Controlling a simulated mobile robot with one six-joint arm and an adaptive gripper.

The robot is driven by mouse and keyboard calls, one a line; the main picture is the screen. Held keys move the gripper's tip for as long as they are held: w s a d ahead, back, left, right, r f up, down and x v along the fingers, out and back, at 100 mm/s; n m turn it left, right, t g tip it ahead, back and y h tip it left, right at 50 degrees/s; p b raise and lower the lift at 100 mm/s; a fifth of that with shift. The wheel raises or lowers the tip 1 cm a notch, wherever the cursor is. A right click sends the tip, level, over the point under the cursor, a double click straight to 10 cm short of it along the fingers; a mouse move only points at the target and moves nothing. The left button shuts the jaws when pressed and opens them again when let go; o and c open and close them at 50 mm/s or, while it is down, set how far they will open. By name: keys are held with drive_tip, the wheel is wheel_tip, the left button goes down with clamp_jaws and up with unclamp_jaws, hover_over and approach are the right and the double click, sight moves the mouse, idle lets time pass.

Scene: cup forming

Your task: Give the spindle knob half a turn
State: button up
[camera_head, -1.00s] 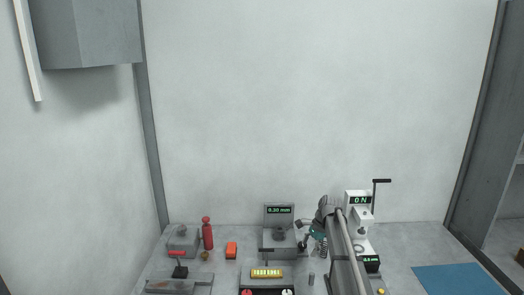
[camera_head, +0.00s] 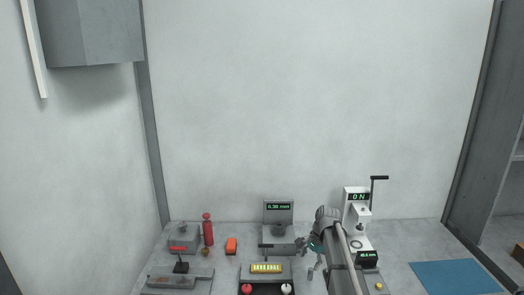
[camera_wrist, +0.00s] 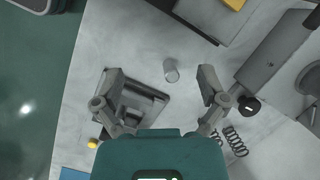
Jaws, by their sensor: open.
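The grey gauge station (camera_head: 279,248) stands at the table's middle under a dark display panel (camera_head: 279,211). It shows at the upper right of the wrist view (camera_wrist: 283,45). A short dark knob (camera_wrist: 249,104) projects from its near end; I take this as the spindle knob. It is not clear in the head view. My gripper (camera_wrist: 158,74) is open and empty, its fingers wide apart. The knob lies right of the right finger, outside the jaws. In the head view my gripper (camera_head: 313,246) is just right of the station, partly hidden by my arm.
A small metal cylinder (camera_wrist: 171,70) and a grey device (camera_wrist: 138,104) show between my fingers. Springs (camera_wrist: 235,141) lie right of them. The white press (camera_head: 357,215) stands close right of my arm. A yellow block (camera_head: 266,268) lies before the station. The blue mat (camera_head: 459,276) is clear.

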drive_tip(key=s+f+n+t+h+b, duration=0.1)
drive_tip(key=s+n, duration=1)
drive_tip(key=s, duration=1.1)
drive_tip(key=shift+s+f+h, duration=0.4)
drive_tip(key=shift+f+h, duration=0.25)
drive_tip(key=shift+h, duration=0.55)
